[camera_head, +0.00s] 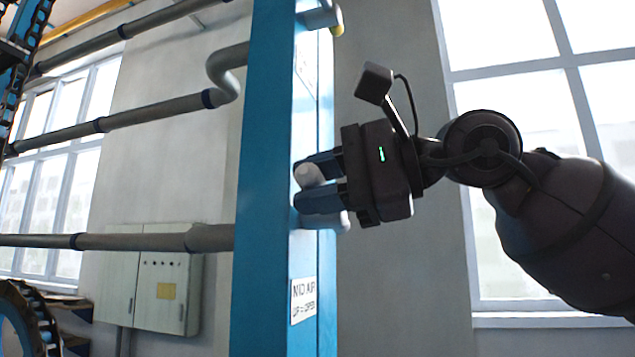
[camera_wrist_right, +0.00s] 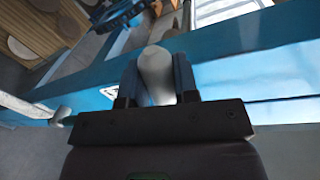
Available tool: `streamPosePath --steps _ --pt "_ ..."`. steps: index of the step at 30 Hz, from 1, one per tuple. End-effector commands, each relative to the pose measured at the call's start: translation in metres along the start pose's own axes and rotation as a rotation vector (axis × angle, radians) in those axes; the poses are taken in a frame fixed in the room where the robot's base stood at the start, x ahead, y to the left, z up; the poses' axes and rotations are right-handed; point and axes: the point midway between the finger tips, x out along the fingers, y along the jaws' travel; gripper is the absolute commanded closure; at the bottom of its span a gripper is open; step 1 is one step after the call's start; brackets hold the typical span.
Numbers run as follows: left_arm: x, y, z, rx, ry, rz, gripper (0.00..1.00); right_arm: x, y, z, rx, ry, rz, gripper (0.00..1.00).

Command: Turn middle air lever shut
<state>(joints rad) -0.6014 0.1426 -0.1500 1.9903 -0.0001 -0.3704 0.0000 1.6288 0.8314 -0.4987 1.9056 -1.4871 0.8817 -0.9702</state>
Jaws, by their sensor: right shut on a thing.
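The middle air lever (camera_head: 308,175) is a pale grey, rounded handle on the side of a blue column (camera_head: 264,190), above a label (camera_head: 303,300) that reads like "MID AIR" and "OPEN". My right gripper (camera_head: 318,185) comes in from the right and is shut on the lever, with one finger above it and one below. In the right wrist view the pale lever (camera_wrist_right: 156,72) stands between the two dark blue fingers (camera_wrist_right: 156,85). The fingers hide part of the lever, so its exact angle is hard to tell. My left gripper is not in view.
Another grey lever with a yellow tip (camera_head: 337,22) sticks out higher on the column. Grey pipes (camera_head: 150,110) run to the column from the left. A grey electrical cabinet (camera_head: 150,280) is on the wall behind. Space right of the column, below my arm, looks clear.

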Motion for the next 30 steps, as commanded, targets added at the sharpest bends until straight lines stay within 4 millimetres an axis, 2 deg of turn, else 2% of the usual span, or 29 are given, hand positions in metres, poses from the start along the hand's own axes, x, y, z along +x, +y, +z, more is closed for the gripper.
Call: streamPosePath --steps 3,12,30 --pt "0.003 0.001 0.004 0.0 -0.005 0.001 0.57 0.002 0.009 -0.002 -0.086 0.013 0.001 1.0" --pt "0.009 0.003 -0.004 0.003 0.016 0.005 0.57 0.003 0.02 -0.003 -0.235 0.037 0.001 1.0" --pt "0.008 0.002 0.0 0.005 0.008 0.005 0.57 0.004 0.023 -0.003 -0.291 0.046 0.002 1.0"
